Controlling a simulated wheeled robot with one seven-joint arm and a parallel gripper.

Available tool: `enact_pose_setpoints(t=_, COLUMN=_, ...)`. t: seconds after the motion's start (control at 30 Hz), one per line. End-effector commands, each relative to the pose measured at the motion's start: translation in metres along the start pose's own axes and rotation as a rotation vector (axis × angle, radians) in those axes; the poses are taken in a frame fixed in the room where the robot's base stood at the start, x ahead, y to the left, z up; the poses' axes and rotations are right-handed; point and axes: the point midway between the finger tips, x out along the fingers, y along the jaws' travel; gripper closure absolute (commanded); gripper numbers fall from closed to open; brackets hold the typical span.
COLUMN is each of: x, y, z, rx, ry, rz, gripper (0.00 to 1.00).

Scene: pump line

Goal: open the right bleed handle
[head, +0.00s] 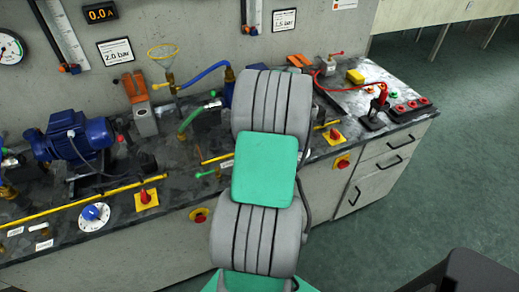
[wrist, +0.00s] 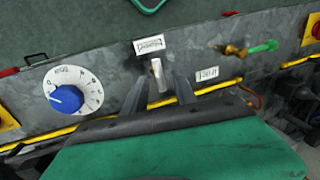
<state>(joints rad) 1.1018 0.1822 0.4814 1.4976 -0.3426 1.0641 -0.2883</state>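In the wrist view a short pale metal lever (wrist: 158,76) stands out from the grey panel, just under a white label (wrist: 149,46) whose upside-down text I cannot read. It looks like the right bleed handle. My gripper (wrist: 160,80) is open, with a dark finger on each side of the lever and a gap visible on both sides. Whether the fingers are far enough forward to enclose it is hard to tell. In the head view my arm hides the gripper and the lever.
In the wrist view a dial with a blue knob (wrist: 66,98) is left of the fingers. A brass valve with a green handle (wrist: 262,46) is at the right. A yellow rail (wrist: 108,118) runs near the fingers.

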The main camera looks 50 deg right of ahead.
Motion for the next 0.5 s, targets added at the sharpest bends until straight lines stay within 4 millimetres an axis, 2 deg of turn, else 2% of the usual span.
enact_pose_setpoints(t=0.17, x=-0.01, y=0.001, z=-0.001, rx=0.001, ry=0.002, rz=0.001, gripper=0.67)
enact_pose_setpoints(t=0.4, x=-0.059, y=0.001, z=0.0, rx=0.001, ry=0.003, rz=0.002, gripper=0.67)
enact_pose_setpoints(t=0.5, x=-0.073, y=0.0, z=-0.001, rx=0.0, ry=0.002, rz=0.001, gripper=0.67)
